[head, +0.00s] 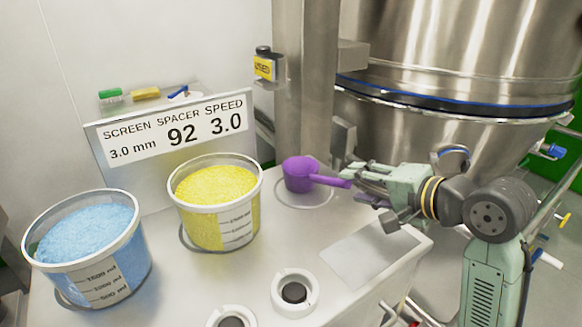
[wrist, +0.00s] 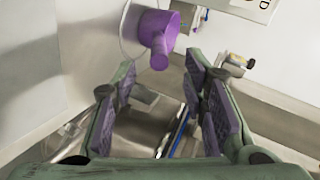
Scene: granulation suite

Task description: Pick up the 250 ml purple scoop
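The purple scoop (head: 299,175) stands on the white worktop, inside a thin ring outline, with its handle pointing right toward my gripper (head: 356,185). In the wrist view the scoop (wrist: 158,22) is at top centre, its handle end toward me. My gripper (wrist: 161,76) is open there, with a purple-padded finger on each side and nothing held. The handle end lies at the mouth of the gap between the fingertips; no contact shows. No volume mark is readable on the scoop.
A tub of yellow granules (head: 211,232) stands left of the scoop, and a tub of blue granules (head: 95,275) farther left. Two white ring holders (head: 294,309) sit at the front. A sign (head: 175,135) and a steel column (head: 303,85) stand behind. A large steel vessel (head: 450,60) is at right.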

